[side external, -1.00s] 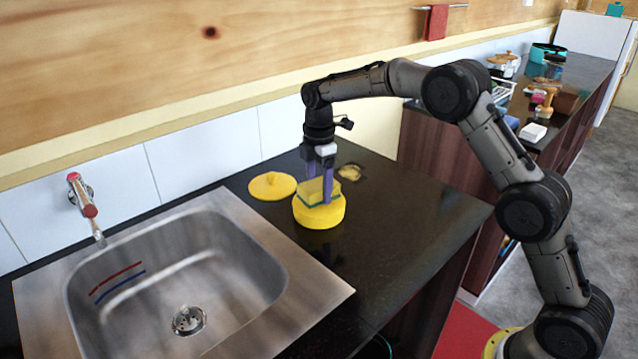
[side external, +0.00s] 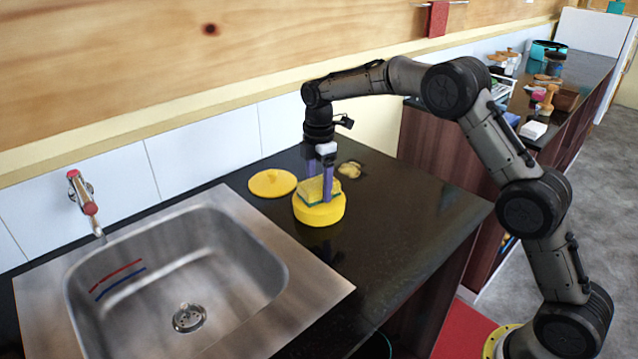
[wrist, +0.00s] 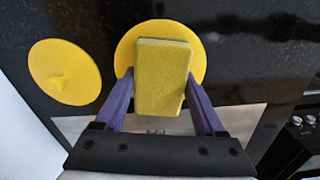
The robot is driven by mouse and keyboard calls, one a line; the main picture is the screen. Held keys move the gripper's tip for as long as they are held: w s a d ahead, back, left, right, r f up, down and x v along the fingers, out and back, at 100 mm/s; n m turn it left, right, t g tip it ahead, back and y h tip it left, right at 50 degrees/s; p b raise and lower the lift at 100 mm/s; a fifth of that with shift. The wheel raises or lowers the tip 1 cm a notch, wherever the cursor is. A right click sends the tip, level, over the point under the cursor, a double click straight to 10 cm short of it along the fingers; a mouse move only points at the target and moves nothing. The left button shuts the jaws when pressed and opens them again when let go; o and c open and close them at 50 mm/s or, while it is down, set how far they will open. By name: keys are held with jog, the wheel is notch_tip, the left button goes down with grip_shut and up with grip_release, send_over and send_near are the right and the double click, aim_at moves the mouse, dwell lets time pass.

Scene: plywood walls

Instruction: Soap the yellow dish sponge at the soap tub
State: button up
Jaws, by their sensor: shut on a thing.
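The yellow dish sponge (side external: 313,188) has a green underside and is between the purple fingers of my gripper (side external: 320,188). My gripper points down and is shut on it. The sponge is at the top of the round yellow soap tub (side external: 319,215); whether it presses on the soap is hidden. In the wrist view, the sponge (wrist: 163,80) covers much of the tub (wrist: 126,50), and my gripper (wrist: 160,88) has one finger on each side of it. The tub stands upright on the dark counter.
A round yellow lid (side external: 272,183) with a knob lies left of the tub. A small yellowish item (side external: 350,170) lies behind it. The steel sink (side external: 190,260) and tap (side external: 85,200) are at the left. The counter right of the tub is clear.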

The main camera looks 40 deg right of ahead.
aim_at(319, 182)
jog(key=shift+f, duration=0.35)
dwell(0.7)
jog(key=shift+r, duration=3.55)
